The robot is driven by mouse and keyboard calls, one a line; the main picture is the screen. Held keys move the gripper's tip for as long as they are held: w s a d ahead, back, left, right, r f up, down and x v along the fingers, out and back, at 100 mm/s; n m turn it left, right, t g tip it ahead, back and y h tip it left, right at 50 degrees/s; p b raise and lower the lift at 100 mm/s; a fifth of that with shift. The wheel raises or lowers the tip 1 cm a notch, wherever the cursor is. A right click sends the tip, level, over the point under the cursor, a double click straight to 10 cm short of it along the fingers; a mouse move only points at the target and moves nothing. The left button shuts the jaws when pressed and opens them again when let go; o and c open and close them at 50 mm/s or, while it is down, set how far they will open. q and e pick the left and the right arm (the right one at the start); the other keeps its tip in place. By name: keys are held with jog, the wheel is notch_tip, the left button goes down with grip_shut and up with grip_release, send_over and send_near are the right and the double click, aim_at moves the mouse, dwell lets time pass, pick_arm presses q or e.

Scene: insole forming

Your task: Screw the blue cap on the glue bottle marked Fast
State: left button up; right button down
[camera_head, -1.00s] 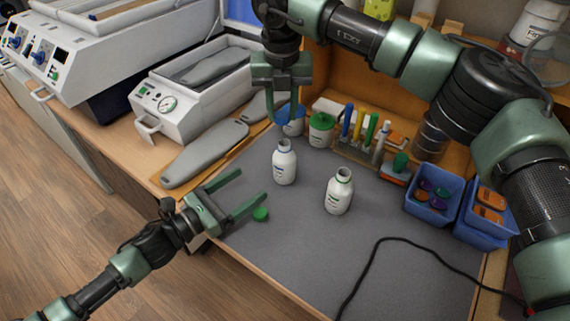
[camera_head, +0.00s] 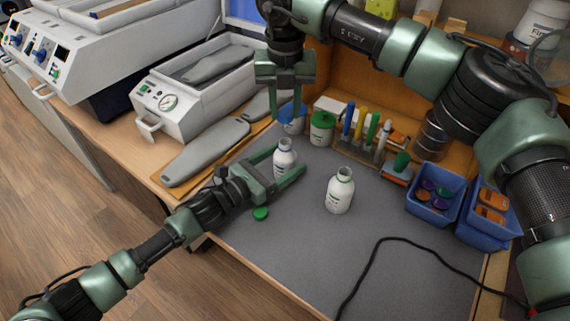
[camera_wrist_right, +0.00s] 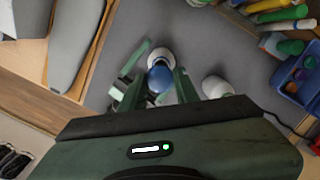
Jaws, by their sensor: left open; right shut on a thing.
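My right gripper (camera_head: 287,114) points down above and behind the bottle in the head view. It is shut on the blue cap (camera_wrist_right: 159,80). In the right wrist view the cap overlaps the near edge of the bottle's white shape (camera_wrist_right: 161,56).
A green cap (camera_head: 261,213) lies on the mat beside my left gripper. Blue bins (camera_head: 432,209) stand right. A black cable (camera_head: 390,240) crosses the front mat.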

pick_arm(q)
grip_shut()
pick_arm(e)
send_over(285, 141)
jog(key=shift+s+f, duration=0.15)
jog(key=shift+f, duration=2.35)
jog(key=shift+f, duration=0.85)
jog(key=shift+f, duration=0.6)
